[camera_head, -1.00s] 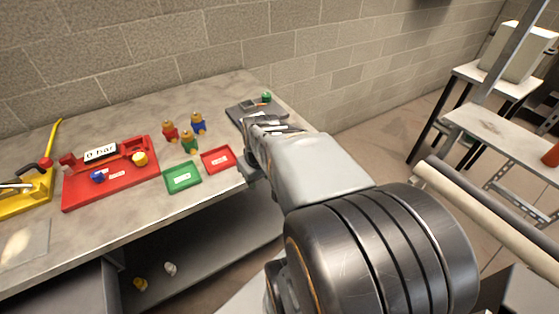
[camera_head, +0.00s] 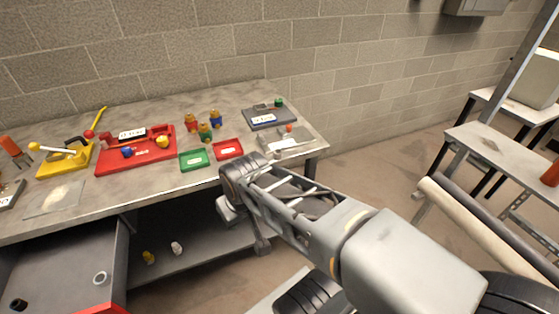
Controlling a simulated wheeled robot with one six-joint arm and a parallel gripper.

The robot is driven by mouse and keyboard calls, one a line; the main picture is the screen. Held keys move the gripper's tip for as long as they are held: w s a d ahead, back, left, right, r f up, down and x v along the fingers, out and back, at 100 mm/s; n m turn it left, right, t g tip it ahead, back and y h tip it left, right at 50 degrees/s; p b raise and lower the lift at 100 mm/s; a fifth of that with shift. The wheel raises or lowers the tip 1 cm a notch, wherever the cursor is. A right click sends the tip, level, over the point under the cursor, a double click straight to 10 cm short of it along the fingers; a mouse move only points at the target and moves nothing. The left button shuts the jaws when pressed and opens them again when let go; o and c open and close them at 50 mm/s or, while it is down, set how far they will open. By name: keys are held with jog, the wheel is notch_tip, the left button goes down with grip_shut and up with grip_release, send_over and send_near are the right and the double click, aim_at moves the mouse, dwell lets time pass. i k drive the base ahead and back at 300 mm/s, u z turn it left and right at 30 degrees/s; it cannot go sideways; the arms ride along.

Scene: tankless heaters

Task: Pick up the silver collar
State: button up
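A small silver ring, which looks like the silver collar (camera_head: 101,278), lies on a grey surface at the lower left, below the workbench. My gripper (camera_head: 230,190) is in front of the workbench's front edge, well to the right of the ring and apart from it. My gripper is seen from behind and its fingers are mostly hidden, so I cannot tell whether it is open or shut. I see nothing held in it.
The workbench (camera_head: 60,218) carries a red tray (camera_head: 113,165), green tray (camera_head: 194,159), small red tray (camera_head: 228,148) and several bottles. A dark ring (camera_head: 18,304) lies left of the silver one. A lower shelf (camera_head: 205,262) holds two small fittings.

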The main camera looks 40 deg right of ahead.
aim_at(278, 153)
jog(key=u, duration=0.8)
jog(key=i, duration=0.8)
jog(key=z, duration=1.6)
